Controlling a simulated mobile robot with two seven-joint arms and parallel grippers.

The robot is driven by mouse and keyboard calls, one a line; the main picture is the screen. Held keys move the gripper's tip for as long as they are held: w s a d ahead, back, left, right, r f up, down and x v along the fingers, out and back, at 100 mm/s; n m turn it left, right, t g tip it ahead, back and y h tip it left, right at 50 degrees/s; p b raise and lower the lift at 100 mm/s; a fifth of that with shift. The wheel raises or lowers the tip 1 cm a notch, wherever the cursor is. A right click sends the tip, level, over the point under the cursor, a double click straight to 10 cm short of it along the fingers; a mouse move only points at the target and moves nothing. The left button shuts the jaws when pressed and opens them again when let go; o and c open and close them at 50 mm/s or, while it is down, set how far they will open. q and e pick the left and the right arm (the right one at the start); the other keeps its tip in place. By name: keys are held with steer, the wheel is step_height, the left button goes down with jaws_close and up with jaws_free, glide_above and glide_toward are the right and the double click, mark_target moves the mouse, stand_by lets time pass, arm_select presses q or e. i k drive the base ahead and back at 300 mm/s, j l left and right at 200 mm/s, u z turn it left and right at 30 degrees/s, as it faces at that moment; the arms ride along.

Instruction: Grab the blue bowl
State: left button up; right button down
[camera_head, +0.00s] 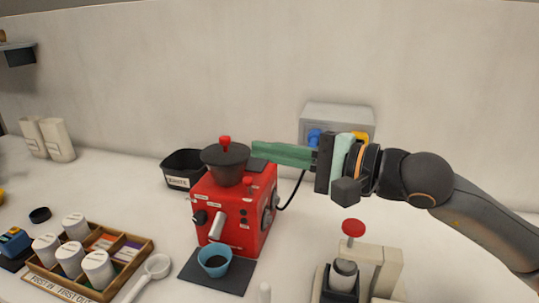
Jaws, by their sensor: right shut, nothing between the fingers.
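The blue bowl (228,264) is small and cup-like, with dark contents inside. It sits upright on a dark mat (235,281) in front of the red machine (246,218). My right gripper (256,150) has green fingers and is shut and empty. It reaches in from the right, its tips beside the machine's dark hopper, well above and apart from the bowl. It cannot be told whether the tips touch the hopper. My left gripper is out of view.
A wooden tray (136,263) with white canisters stands left of the mat, with a white scoop (157,266) beside it. A press with a red knob (353,228) stands at front right. A grey box (339,112) is on the wall.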

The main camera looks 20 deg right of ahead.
mark_target(214, 258)
steer(key=k, duration=1)
